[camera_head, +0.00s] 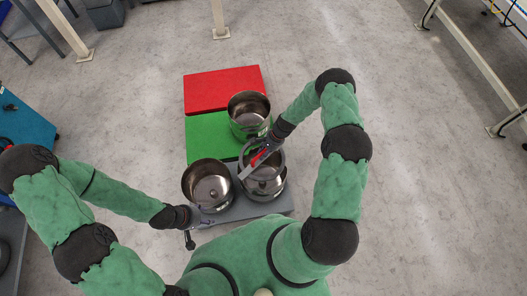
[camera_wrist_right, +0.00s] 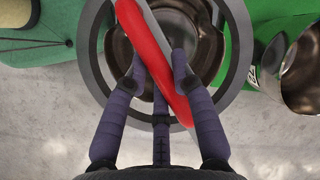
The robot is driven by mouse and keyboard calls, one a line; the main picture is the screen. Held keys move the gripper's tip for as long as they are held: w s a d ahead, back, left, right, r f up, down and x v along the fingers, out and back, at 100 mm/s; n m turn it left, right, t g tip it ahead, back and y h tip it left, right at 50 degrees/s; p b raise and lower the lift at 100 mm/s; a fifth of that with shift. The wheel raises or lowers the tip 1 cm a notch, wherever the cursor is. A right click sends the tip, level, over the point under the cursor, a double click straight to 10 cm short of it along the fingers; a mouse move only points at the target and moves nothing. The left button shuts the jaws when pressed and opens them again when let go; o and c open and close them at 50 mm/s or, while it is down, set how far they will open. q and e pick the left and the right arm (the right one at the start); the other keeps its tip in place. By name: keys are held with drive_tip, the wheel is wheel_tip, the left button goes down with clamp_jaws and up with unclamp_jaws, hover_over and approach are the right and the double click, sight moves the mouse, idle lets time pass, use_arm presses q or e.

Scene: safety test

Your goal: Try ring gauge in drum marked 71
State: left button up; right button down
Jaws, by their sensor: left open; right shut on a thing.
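The grey ring gauge (camera_head: 244,158) with a red grip bar (camera_head: 262,156) is in my right gripper (camera_head: 270,147). In the right wrist view the fingers (camera_wrist_right: 160,75) close on the red bar (camera_wrist_right: 150,45), which crosses the ring (camera_wrist_right: 238,60). The ring overlaps the mouth of the front-right steel drum (camera_head: 268,190); its height over the rim is hard to tell. A second drum (camera_head: 208,187) stands to the left and a third (camera_head: 249,113) behind. The drums' marks are too small to read, so I cannot tell which is 71. My left gripper (camera_head: 197,217) is open beside the left drum's front side.
The two front drums stand on a grey surface (camera_head: 240,211). The back drum stands by a green panel (camera_head: 205,138), with a red panel (camera_head: 222,88) behind. The concrete floor is clear to the right, beyond my right arm. White frame legs (camera_head: 460,40) stand further right.

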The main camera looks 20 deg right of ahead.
drive_tip(key=shift+d+f, duration=0.1)
drive_tip(key=shift+f, duration=0.05)
drive_tip(key=shift+f+b, duration=1.65)
drive_tip(key=shift+f, duration=0.65)
drive_tip(key=shift+f+b, duration=2)
drive_tip(key=shift+f, duration=0.25)
drive_tip(key=c, duration=1)
unclamp_jaws()
drive_tip(key=shift+o, duration=0.2)
drive_tip(key=shift+s, duration=0.1)
